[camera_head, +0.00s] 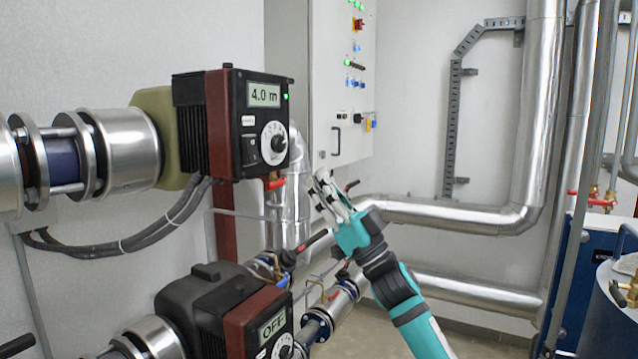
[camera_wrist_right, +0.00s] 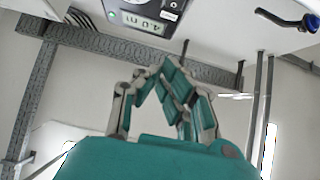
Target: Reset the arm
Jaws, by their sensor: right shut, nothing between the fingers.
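My right gripper (camera_head: 326,190) is at the end of a teal and black arm that comes in from the lower right of the head view. Its fingers point up and to the left, shut and empty, a little right of the upper pump (camera_head: 190,125). The gripper also shows in the right wrist view (camera_wrist_right: 160,70), its fingers drawn together. The upper pump's display reads 4.0 m, and its green light is lit. My left gripper is not in view.
A lower pump (camera_head: 240,315) has a display that reads OFF. A grey control cabinet (camera_head: 325,100) with buttons hangs behind. Silver insulated pipes (camera_head: 450,217) run behind my right arm. Blue equipment (camera_head: 590,260) stands at the right.

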